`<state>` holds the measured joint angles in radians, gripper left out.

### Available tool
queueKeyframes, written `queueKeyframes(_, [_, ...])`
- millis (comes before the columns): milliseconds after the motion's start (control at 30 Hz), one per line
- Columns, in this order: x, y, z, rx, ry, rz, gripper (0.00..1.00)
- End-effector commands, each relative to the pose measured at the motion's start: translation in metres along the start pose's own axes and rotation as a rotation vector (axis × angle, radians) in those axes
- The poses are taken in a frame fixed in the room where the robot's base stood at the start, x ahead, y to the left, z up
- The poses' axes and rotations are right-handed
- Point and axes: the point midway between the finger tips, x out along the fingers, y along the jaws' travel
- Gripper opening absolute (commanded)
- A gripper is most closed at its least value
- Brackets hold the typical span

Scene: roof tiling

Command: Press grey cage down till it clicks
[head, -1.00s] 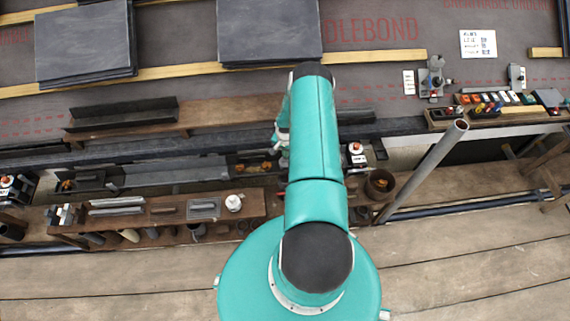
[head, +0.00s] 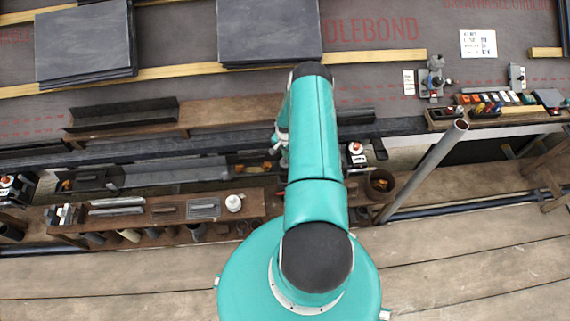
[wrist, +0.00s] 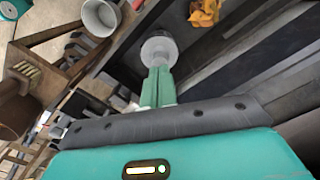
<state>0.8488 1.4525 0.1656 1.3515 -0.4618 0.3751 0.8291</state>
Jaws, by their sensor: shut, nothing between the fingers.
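In the wrist view my gripper (wrist: 158,72) has its green fingers together, with nothing between them. A pale grey round piece (wrist: 158,46) lies right at the fingertips, in line with them. It looks like the grey cage seen from above, but its bars do not show clearly. The fingertips seem to touch it or hover just over it; I cannot tell which. It sits by the dark gutter (wrist: 225,70), and I cannot see how deep it is seated. In the head view my arm hides the cage and the fingertips.
Orange leaves (wrist: 204,12) lie in the gutter near the cage. A whitish pot (wrist: 100,16) stands close by. In the head view, a wooden tool shelf (head: 160,212) is left of my arm, and a grey pole (head: 425,170) leans at right. Slate stacks (head: 268,30) lie on the roof.

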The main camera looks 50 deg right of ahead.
Motion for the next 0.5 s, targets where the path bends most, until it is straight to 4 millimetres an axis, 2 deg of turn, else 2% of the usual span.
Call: queueKeyframes(500, [-0.038, 0.0, 0.0, -0.002, 0.001, 0.0, 0.0])
